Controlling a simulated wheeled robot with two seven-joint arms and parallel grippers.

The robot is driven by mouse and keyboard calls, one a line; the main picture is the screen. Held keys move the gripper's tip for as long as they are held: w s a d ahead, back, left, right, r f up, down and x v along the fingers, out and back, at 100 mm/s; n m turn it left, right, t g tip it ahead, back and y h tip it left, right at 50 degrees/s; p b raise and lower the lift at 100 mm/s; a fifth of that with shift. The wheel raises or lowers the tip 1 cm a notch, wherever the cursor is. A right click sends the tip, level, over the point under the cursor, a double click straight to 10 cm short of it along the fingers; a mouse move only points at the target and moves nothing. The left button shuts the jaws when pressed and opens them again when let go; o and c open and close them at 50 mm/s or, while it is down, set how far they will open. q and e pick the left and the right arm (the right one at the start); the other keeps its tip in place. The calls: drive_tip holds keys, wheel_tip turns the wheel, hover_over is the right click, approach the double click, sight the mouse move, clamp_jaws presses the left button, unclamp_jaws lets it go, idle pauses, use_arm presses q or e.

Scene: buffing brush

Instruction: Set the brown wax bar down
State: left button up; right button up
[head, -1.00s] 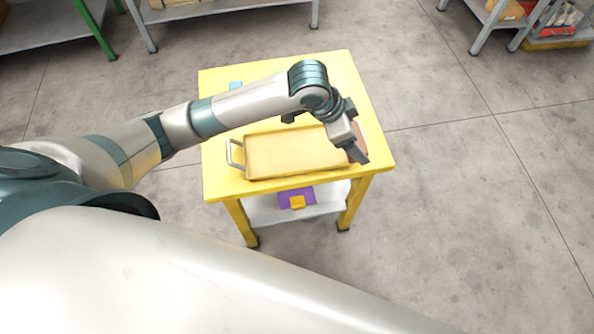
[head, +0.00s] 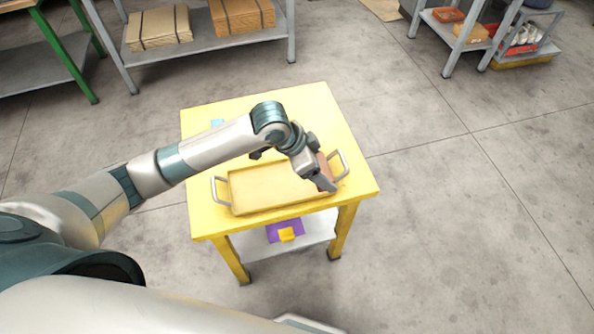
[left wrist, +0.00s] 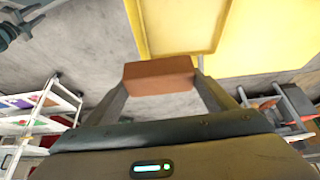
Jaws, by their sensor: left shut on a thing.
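My left gripper (head: 322,180) is shut on the brown wax bar (head: 325,168) at the right end of the tan tray (head: 275,187). In the left wrist view the bar (left wrist: 158,77) lies crosswise between the two fingers of the gripper (left wrist: 160,90). The tray's edge (left wrist: 183,54) shows beyond it. The arm and gripper hide part of the tray and of the bar in the head view. I cannot tell whether the bar touches the tray. My right gripper is not in view.
The tray lies on a yellow table (head: 215,135) and has a metal handle at each end. A small blue item (head: 217,123) is near the back left. A purple and yellow item (head: 285,231) sits on the lower shelf. Shelves (head: 205,50) stand behind.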

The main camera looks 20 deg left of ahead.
use_arm(q)
drive_tip(key=p, duration=0.1)
hover_over(299, 179)
wheel_tip(299, 179, down, 4)
drive_tip(key=shift+s+d+r, duration=0.1)
drive_tip(key=shift+d, duration=0.05)
drive_tip(key=shift+f, duration=0.2)
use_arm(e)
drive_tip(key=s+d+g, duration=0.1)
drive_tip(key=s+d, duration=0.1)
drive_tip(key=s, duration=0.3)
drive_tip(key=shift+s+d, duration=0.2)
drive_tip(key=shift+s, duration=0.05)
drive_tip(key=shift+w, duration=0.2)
use_arm(q)
drive_tip(key=shift+f, duration=0.25)
wheel_tip(299, 179, down, 3)
drive_tip(key=shift+r+p, duration=0.1)
drive_tip(key=shift+p, duration=0.5)
drive_tip(key=shift+f, duration=0.4)
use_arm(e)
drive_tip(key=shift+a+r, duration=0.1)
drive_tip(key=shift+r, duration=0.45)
use_arm(q)
drive_tip(key=shift+f, duration=0.15)
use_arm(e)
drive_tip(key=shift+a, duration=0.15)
